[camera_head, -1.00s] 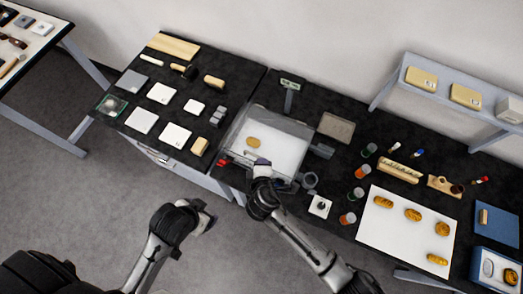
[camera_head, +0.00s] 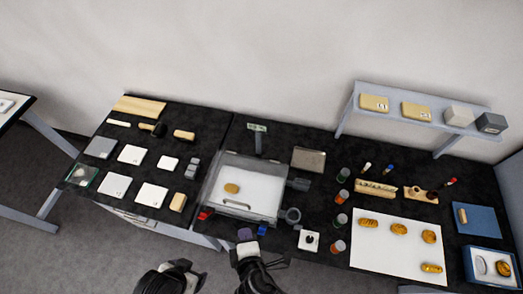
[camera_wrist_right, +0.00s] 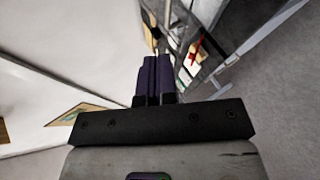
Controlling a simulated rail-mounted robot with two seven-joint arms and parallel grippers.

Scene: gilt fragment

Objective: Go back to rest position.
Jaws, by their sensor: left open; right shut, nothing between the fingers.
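My right gripper (camera_head: 251,236) is in front of the black bench's front edge, below the clear-walled case, in the head view. In the right wrist view its dark purple fingers (camera_wrist_right: 152,80) are together with nothing between them. My left gripper (camera_head: 200,279) is at the bottom of the head view, lower and to the left, over the grey floor. It is open and appears empty, though its fingers are small and partly hidden. Both grippers are apart from the bench objects.
The clear-walled case (camera_head: 212,187) holds a gold fragment (camera_head: 232,188) on a white base. A white board (camera_head: 385,262) with several gold pieces lies to the right. A raised shelf (camera_head: 350,113) stands behind. Floor (camera_head: 95,265) at front left is clear.

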